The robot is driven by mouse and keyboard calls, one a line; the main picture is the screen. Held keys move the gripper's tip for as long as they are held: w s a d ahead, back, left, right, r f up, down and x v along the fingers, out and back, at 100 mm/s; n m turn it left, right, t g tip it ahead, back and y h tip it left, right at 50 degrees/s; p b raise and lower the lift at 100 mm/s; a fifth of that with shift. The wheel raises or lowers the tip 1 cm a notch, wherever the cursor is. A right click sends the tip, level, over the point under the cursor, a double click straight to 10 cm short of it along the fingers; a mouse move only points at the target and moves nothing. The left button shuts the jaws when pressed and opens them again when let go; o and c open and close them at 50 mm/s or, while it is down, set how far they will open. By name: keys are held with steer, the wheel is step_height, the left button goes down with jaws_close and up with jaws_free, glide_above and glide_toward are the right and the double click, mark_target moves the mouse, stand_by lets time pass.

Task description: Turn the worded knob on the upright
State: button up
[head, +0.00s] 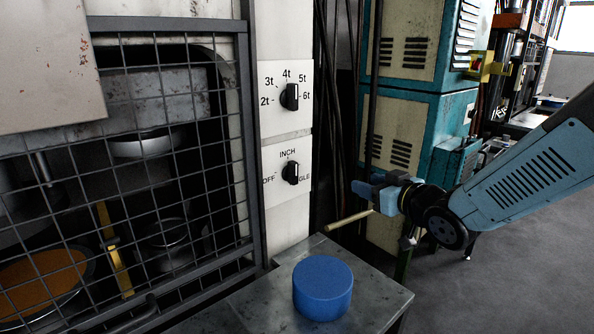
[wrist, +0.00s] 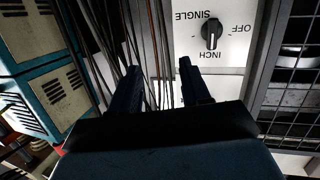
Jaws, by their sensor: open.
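The worded knob (head: 290,172) is black, on a white plate on the pale upright (head: 284,225), with OFF, INCH and SINGLE around it. Its white mark points at INCH. In the wrist view the knob (wrist: 211,37) appears upside down at the upper right, beyond the right finger. My gripper (head: 364,190) is to the right of the upright in the head view, apart from the knob. Its two dark blue fingers stand apart and empty in the wrist view (wrist: 160,75). In the head view, SINGLE is partly covered by the knob.
A second black knob (head: 289,97) with tonnage numbers sits above. A wire mesh guard (head: 190,150) stands left of the upright. A blue cylinder (head: 322,287) stands on the metal table (head: 250,305) below. Dark cables (head: 337,110) hang right of the upright. A tan rod (head: 349,220) shows below my gripper.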

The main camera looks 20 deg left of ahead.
mark_target(297, 169)
steer(key=s+a+n+g+y, duration=0.2)
steer(key=s+a+y, duration=0.2)
steer(key=a, duration=0.3)
steer(key=x, duration=1.3)
steer(key=shift+w+f, duration=0.25)
steer(key=shift+f, duration=0.05)
steer(key=shift+c, duration=0.4)
steer(key=shift+r, duration=0.1)
jaws_close()
